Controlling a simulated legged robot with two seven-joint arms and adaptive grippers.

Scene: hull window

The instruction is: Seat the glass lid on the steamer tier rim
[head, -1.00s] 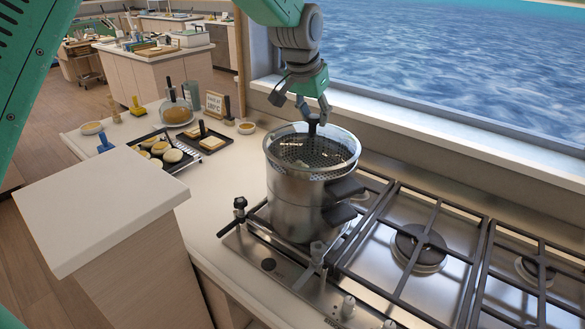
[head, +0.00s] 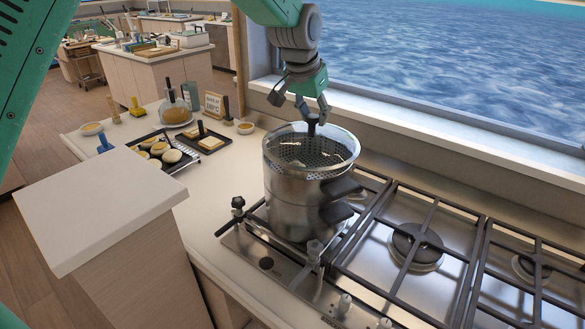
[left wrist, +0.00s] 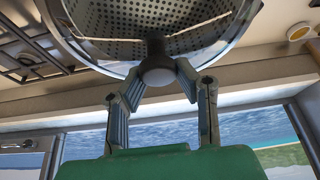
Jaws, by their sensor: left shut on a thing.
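The clear glass lid (head: 338,139) has a dark knob (head: 311,128), which also shows in the left wrist view (left wrist: 158,70). My left gripper (head: 312,112) points down from above and is shut on this knob. In the left wrist view its fingertips (left wrist: 157,80) close around the knob from both sides. The lid is over the metal steamer tier (head: 290,177), roughly centred on its rim. I cannot tell whether the lid touches the rim all around. The tier's perforated floor shows through the glass. My right gripper is not in view.
The steamer stands on a gas hob (head: 420,251) with dark grates, its dark handles (head: 338,213) facing right. The window sill (head: 400,116) runs behind. Trays of food (head: 165,152) and a glass dome (head: 175,112) are at the counter's left. A pale block-topped cabinet (head: 95,205) is nearer.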

